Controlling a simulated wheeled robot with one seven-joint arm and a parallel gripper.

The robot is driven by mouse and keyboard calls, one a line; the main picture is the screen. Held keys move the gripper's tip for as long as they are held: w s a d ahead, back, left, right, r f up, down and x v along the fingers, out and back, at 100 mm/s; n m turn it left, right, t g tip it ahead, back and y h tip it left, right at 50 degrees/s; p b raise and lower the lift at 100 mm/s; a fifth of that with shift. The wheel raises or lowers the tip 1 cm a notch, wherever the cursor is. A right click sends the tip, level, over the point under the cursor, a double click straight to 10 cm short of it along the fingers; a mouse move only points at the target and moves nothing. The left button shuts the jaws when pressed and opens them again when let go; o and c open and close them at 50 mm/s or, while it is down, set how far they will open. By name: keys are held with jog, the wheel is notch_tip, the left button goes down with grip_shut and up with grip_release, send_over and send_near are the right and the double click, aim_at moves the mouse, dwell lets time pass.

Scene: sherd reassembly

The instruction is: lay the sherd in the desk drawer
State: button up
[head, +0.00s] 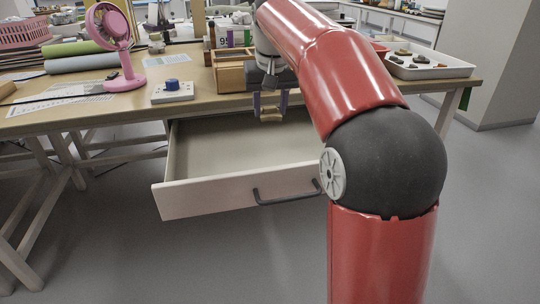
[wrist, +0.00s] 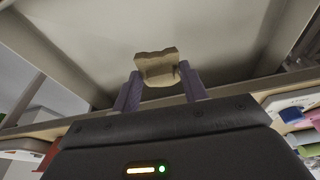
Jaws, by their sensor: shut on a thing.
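The sherd (wrist: 157,68) is a small tan piece with a jagged edge, held between the two purplish fingers of my gripper (wrist: 160,85). In the head view my gripper (head: 270,108) points down over the back part of the open drawer, and the sherd (head: 270,117) shows small at its fingertips. The desk drawer (head: 225,195) is pulled out from under the desk, with a pale front and a dark handle. Its visible inside is empty. In the wrist view the drawer floor (wrist: 200,30) lies beyond the sherd, apart from it as far as I can tell.
The desk top (head: 60,115) overhangs the drawer's back. On it stand a pink fan (head: 113,40), a white box with a blue knob (head: 172,92), a wooden box (head: 232,72) and a white tray (head: 425,68) of sherds. My red arm hides the drawer's right end.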

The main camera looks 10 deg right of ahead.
aim_at(270, 157)
notch_tip(270, 157, down, 12)
jog(key=b, duration=0.3)
jog(key=shift+r, duration=0.25)
jog(key=shift+f, duration=0.1)
jog(key=o, duration=1)
